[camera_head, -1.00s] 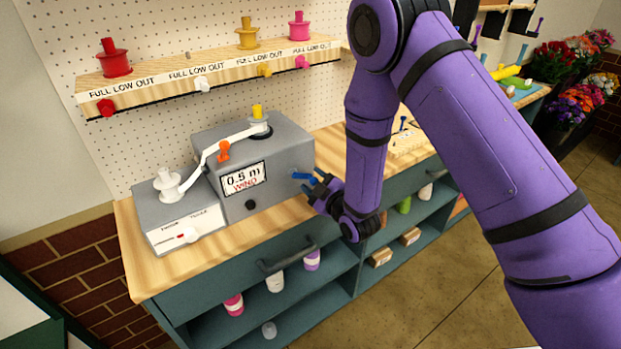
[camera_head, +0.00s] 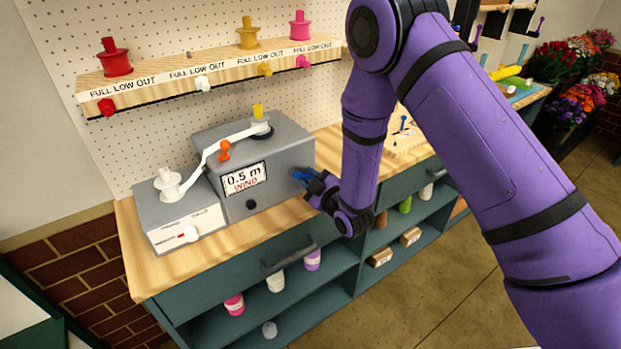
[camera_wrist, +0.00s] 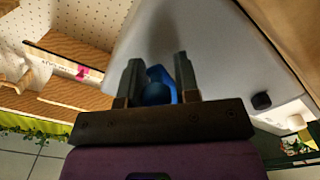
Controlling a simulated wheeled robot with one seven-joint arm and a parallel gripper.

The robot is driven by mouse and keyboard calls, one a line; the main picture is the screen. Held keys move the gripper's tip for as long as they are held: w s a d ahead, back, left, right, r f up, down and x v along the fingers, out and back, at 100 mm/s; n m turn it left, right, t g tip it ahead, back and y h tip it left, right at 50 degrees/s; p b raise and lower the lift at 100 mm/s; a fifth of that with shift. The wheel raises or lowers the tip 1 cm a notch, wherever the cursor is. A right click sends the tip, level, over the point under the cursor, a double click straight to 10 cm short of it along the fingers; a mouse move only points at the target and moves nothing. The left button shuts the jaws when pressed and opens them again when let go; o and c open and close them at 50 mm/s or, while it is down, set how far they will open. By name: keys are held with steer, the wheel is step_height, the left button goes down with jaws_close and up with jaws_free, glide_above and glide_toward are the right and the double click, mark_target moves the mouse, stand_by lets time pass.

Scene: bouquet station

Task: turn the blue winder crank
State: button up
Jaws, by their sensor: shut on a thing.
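The blue winder crank (camera_head: 301,174) sits on the right part of the grey winder's front face. In the wrist view the blue crank (camera_wrist: 158,88) shows between the two fingers. My gripper (camera_head: 310,182) is at the crank, in front of the machine, and is shut on it. In the wrist view my gripper (camera_wrist: 158,78) has one finger on each side of the blue part. The grey winder (camera_head: 270,160) has a display reading "0.5 m WIND". A white ribbon (camera_head: 212,152) runs from a white spool past an orange piece to a yellow-topped spool. The fingers hide part of the crank.
A smaller grey box (camera_head: 185,215) with a white spool (camera_head: 168,184) stands left of the winder. A shelf (camera_head: 215,72) with colored spools hangs above. The bench top (camera_head: 160,265) is clear in front. Teal drawers with a dark handle (camera_head: 287,260) lie below.

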mark_target(293, 183)
steer(key=shift+w+m, duration=0.1)
steer(key=shift+m, duration=0.3)
steer(key=m, duration=0.2)
steer(key=f+m, duration=0.1)
steer(key=shift+s+a+m, duration=0.25)
steer(key=shift+a+m, duration=0.1)
steer(key=shift+m, duration=0.05)
steer(key=m, duration=0.1)
steer(key=a+m, duration=0.1)
steer(key=m, duration=0.1)
steer(key=s+f+m, duration=0.1)
steer(key=shift+a, duration=0.15)
steer(key=m, duration=0.2)
steer(key=a+m, duration=0.1)
steer(key=m, duration=0.1)
steer(key=shift+s+a+f, duration=0.1)
steer(key=shift+s, duration=0.25)
steer(key=shift+s+a+r+m, duration=0.1)
steer(key=shift+s+a+m, duration=0.15)
steer(key=shift+m, duration=0.6)
steer(key=shift+s+a+r+m, duration=0.1)
steer(key=shift+a+m, duration=0.15)
steer(key=shift+m, duration=0.65)
steer(key=shift+s+a+m, duration=0.2)
steer(key=shift+a+m, duration=0.05)
steer(key=shift+m, duration=0.6)
steer(key=o, duration=0.8)
